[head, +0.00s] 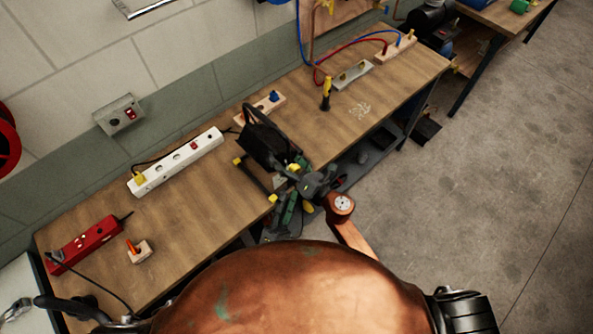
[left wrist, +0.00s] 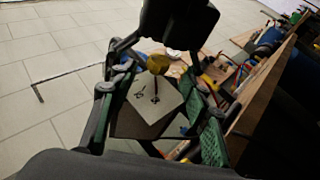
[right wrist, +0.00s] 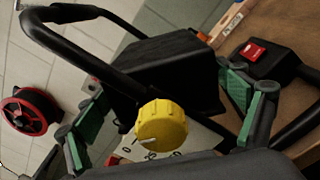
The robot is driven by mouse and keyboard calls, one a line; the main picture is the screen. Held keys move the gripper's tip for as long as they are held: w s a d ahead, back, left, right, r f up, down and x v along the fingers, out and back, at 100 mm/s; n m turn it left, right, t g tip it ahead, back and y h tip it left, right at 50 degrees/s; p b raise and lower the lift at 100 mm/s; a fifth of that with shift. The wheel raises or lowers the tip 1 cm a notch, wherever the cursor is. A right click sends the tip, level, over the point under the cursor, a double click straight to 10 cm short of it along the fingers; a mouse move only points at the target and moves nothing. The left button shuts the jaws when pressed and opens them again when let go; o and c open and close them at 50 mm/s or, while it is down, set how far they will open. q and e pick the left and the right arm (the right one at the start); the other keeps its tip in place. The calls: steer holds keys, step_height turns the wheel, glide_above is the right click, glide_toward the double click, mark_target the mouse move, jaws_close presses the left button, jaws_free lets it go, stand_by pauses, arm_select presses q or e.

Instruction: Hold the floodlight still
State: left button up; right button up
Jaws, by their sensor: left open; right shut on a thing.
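The floodlight (head: 268,145) is a black housing with a tube handle and a stand with yellow feet, at the bench's front edge in the head view. In the right wrist view its housing (right wrist: 165,70) fills the middle, with a yellow knob (right wrist: 161,125) and a numbered dial. My right gripper (head: 295,180) is shut on the floodlight; its green pads (right wrist: 160,118) lie either side of it. My left gripper (head: 287,210) is lower and open. In its wrist view a pale marked plate (left wrist: 153,104) and yellow knob (left wrist: 158,63) show between its fingers (left wrist: 155,125); contact is unclear.
A wall socket (head: 119,114) is behind. The concrete floor (head: 480,190) at right is clear.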

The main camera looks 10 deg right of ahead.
mark_target(297, 172)
arm_select(q)
steer(key=x, duration=1)
steer(key=shift+c, duration=0.7)
steer(key=c, duration=1.1)
steer(key=shift+o, duration=0.2)
steer(key=shift+a, duration=0.1)
steer(key=shift+f+m+g, duration=0.1)
steer(key=shift+m+g, duration=0.8)
steer(key=shift+g, duration=0.6)
